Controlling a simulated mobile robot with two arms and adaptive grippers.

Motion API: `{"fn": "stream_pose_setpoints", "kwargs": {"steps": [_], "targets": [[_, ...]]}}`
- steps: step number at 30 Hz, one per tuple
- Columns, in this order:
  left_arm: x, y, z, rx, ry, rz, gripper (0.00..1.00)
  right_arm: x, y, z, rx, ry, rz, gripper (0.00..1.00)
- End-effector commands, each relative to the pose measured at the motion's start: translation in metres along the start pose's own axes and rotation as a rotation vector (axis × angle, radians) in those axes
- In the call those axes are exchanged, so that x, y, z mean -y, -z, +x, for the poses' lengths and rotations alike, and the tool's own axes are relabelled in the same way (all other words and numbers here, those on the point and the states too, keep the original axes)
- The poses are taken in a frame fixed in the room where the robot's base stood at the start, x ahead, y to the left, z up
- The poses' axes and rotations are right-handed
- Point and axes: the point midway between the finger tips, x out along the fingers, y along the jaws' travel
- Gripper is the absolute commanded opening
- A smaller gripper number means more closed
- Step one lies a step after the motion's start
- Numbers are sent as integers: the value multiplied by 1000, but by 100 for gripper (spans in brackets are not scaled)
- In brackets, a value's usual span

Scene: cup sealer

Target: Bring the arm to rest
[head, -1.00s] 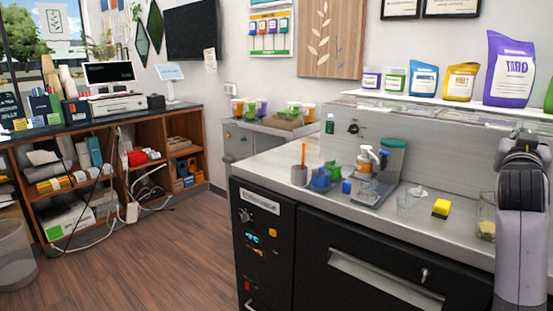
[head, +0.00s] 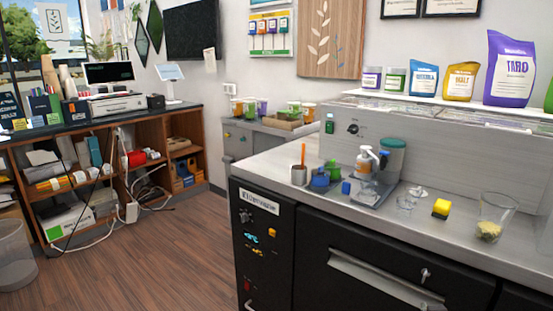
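Neither of my grippers shows in the head view. I cannot tell whether either gripper is open or shut.
Pouches, including a purple one (head: 511,75), line the shelf behind.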

Motion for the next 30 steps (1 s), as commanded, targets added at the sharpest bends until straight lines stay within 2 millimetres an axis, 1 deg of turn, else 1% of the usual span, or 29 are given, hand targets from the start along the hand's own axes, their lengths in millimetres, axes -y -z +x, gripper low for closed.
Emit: {"fn": "stream_pose_setpoints", "kwargs": {"steps": [1, 2, 3, 5, 6, 7, 9, 12, 15, 20, 21, 22, 26, 30], "targets": [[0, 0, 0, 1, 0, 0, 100, 18, -39, -12, 72, 46, -27, 0], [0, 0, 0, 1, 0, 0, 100, 27, -58, -19, 111, 71, -41, 0], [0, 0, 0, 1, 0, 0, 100, 38, -84, -31, 163, 105, -58, 0], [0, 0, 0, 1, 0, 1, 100, 52, -117, -49, 234, 153, -82, 0], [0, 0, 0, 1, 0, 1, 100, 60, -138, -62, 278, 184, -94, 0], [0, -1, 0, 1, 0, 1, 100, 65, -151, -70, 309, 204, -103, 0], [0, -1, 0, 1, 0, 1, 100, 75, -177, -90, 370, 247, -122, 0], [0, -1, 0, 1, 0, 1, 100, 86, -208, -118, 446, 301, -141, 0], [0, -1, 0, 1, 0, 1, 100, 94, -232, -143, 512, 349, -157, 0], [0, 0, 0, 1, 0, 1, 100, 104, -264, -183, 608, 419, -176, 0], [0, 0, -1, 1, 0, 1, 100, 106, -270, -187, 625, 430, -180, 0], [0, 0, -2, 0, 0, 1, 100, 108, -273, -179, 623, 426, -180, 0], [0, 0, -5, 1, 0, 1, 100, 118, -290, -159, 633, 426, -183, 0], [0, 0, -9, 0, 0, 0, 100, 128, -313, -138, 648, 427, -187, 0]]}}
